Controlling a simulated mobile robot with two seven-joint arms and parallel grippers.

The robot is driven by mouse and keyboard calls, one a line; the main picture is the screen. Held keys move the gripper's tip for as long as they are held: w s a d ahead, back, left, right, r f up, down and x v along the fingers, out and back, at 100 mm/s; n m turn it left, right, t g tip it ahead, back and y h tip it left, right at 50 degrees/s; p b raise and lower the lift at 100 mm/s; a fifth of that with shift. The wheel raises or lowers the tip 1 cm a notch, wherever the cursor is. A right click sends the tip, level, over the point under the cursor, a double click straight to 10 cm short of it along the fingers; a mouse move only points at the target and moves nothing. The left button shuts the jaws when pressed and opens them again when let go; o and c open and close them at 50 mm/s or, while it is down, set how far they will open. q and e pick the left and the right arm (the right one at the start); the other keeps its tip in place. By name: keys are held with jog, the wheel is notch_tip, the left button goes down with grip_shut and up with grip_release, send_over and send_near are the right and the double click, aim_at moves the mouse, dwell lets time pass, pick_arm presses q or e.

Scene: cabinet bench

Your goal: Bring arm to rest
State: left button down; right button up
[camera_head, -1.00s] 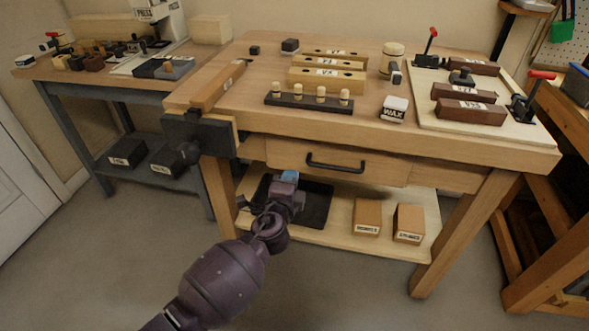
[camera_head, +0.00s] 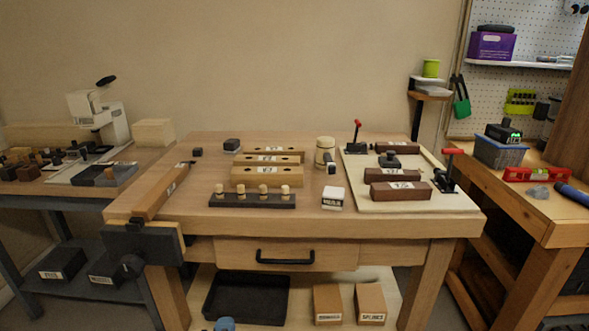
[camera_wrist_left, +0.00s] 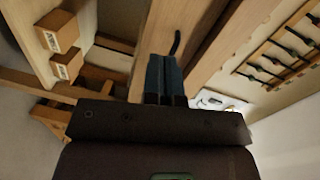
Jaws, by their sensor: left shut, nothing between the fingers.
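Only the blue tip of my left gripper (camera_head: 225,324) shows at the bottom edge of the head view, below the bench and in front of its lower shelf. In the left wrist view its two blue fingers (camera_wrist_left: 165,80) are together with nothing between them. They are near the black drawer handle (camera_wrist_left: 175,42) in that picture, and I cannot tell the gap. The drawer (camera_head: 330,254) is closed. Most of my left arm is out of the head view. My right gripper does not show.
The workbench (camera_head: 400,228) holds wooden blocks, a peg strip (camera_head: 225,201) and a clamp board (camera_head: 350,172). A black tray (camera_head: 245,298) and two labelled boxes (camera_head: 327,305) (camera_head: 370,304) sit on its lower shelf. Side benches flank it left (camera_head: 20,205) and right (camera_head: 555,232).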

pick_arm(q)
jog(key=s+a+f+n+g, duration=0.2)
jog(key=s+a+f+n, duration=0.2)
jog(key=s, duration=0.6)
jog(key=s+a+f+n+g, duration=0.2)
jog(key=s+a+f+n, duration=0.1)
jog(key=s, duration=0.7)
jog(key=s+a+r+n+g, duration=0.1)
jog(key=s+a+n, duration=0.15)
jog(key=s, duration=0.55)
jog(key=s+a+r+n+g, duration=0.15)
jog(key=s+n, duration=0.25)
jog(key=s, duration=0.4)
notch_tip(320, 180, up, 10)
jog(key=n+p, duration=0.1)
jog(key=p, duration=1.3)
jog(key=shift+s+a+r+t, duration=0.15)
jog(key=shift+s+a+t, duration=0.05)
jog(key=shift+s+t, duration=0.2)
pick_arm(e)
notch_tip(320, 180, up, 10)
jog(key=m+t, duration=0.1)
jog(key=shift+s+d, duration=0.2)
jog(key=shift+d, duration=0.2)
pick_arm(q)
jog(key=shift+n, duration=0.25)
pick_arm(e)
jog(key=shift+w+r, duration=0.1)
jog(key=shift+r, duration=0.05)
